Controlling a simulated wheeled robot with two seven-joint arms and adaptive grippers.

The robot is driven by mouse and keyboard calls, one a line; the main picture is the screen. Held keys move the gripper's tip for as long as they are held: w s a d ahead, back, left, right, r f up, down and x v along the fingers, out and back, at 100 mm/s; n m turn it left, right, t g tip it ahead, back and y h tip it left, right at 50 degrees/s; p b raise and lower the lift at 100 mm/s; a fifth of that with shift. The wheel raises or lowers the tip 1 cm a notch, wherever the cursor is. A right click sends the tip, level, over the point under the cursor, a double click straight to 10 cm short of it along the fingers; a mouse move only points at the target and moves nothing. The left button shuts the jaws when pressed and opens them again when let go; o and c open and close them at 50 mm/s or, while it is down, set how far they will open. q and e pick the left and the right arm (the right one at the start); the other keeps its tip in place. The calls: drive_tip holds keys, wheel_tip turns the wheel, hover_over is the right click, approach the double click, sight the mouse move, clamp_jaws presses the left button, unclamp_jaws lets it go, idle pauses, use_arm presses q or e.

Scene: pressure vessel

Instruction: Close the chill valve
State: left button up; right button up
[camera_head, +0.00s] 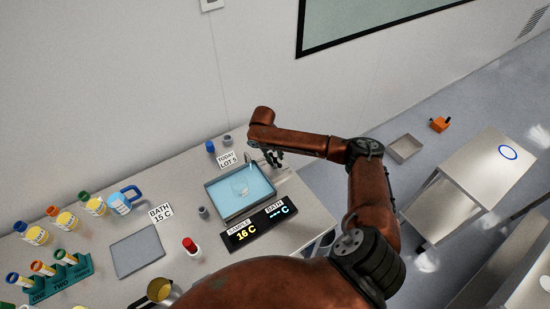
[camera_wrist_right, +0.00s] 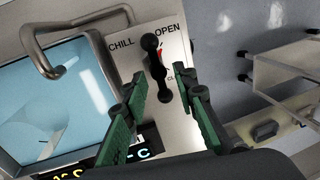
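The chill valve has a black handle (camera_wrist_right: 153,45) on a light plate (camera_wrist_right: 175,125) marked CHILL and OPEN, with a partly hidden CL mark lower right. A red mark shows beside the handle near OPEN. In the wrist view the handle runs roughly up and down. My right gripper (camera_wrist_right: 160,75) is open, its green-padded fingers on either side of the handle's lower part, with visible gaps. In the head view my right gripper (camera_head: 273,158) is above the right side of the water bath (camera_head: 213,198) and hides most of the valve. My left gripper is not in view.
A bent metal pipe (camera_wrist_right: 37,55) reaches over the bath left of the valve. A display (camera_head: 258,226) reads sample 16 C, with dashes for bath. Bottles, a blue-handled jug (camera_head: 121,203) and a tube rack (camera_head: 62,275) stand on the left bench.

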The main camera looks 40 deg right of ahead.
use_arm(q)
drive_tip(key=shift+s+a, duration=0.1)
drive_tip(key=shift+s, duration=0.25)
use_arm(e)
clamp_jaws()
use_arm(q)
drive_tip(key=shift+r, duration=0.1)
use_arm(e)
drive_tip(key=shift+r, duration=0.1)
